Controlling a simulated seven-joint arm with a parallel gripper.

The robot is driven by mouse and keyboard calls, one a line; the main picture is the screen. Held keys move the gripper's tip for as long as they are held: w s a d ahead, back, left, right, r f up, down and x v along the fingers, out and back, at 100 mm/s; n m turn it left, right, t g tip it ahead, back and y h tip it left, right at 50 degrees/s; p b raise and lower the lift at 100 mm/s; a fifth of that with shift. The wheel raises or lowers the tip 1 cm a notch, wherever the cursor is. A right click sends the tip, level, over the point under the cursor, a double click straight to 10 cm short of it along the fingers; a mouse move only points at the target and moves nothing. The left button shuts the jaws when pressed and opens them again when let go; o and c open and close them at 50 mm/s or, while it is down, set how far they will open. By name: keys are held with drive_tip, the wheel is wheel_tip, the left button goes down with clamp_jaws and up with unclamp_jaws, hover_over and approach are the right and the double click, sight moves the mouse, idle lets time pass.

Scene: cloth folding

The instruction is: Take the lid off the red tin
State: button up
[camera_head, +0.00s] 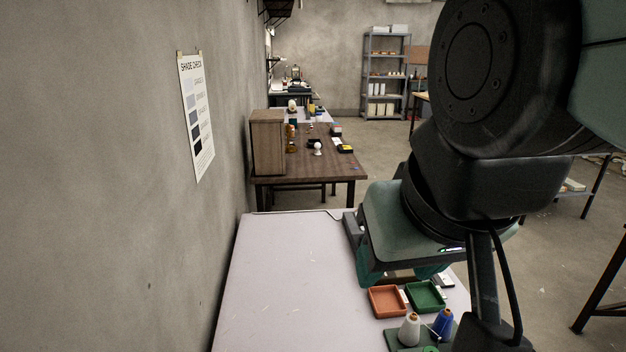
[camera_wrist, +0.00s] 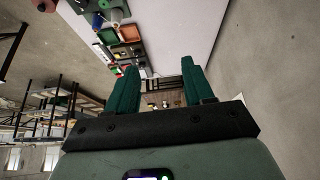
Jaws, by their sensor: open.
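I cannot make out the red tin or its lid for certain in either view. My gripper (camera_head: 402,278) is over the far right part of the pale table (camera_head: 290,280), just behind two small trays. In the wrist view my gripper (camera_wrist: 160,64) has its two green fingers wide apart, with nothing held between them. A small red patch (camera_wrist: 123,72) shows beside the left finger in the wrist view, too small to identify. My arm hides part of the table's right side in the head view.
An orange tray (camera_head: 387,301) and a green tray (camera_head: 425,297) sit side by side. White (camera_head: 409,329) and blue (camera_head: 443,322) thread cones stand in front of them. The table's left and middle are clear. A wall (camera_head: 120,180) runs along the left. A brown table (camera_head: 325,167) stands beyond.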

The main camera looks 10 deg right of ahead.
wheel_tip(320, 180, down, 5)
drive_tip(key=s+d+g, duration=0.1)
drive_tip(key=g, duration=0.4)
drive_tip(key=w+d+f+n+g+h, duration=0.1)
drive_tip(key=w+d+f+n, duration=0.4)
drive_tip(key=d, duration=0.4)
drive_tip(key=w+d+f+n+g+h, duration=0.1)
drive_tip(key=w+d+f+n+g, duration=0.1)
drive_tip(key=w+d+n, duration=0.55)
drive_tip(key=s+d+f+n, duration=0.1)
drive_tip(key=d+f+n, duration=0.1)
drive_tip(key=d+f, duration=0.3)
drive_tip(key=d+f+n+t+y, duration=0.1)
drive_tip(key=d+f+n, duration=0.2)
drive_tip(key=d+f, duration=0.3)
drive_tip(key=s+d+f+n+t+y, duration=0.1)
drive_tip(key=d+f+n, duration=0.2)
drive_tip(key=d+f, duration=0.2)
drive_tip(key=shift+s+d+f, duration=0.15)
drive_tip(key=shift+s+d, duration=0.05)
drive_tip(key=shift+d, duration=0.65)
drive_tip(key=shift+s+d+f, duration=0.1)
drive_tip(key=shift+s+d, duration=0.05)
drive_tip(key=shift+d, duration=0.7)
drive_tip(key=shift+d+f, duration=0.2)
drive_tip(key=shift+f, duration=2.8)
clamp_jaws()
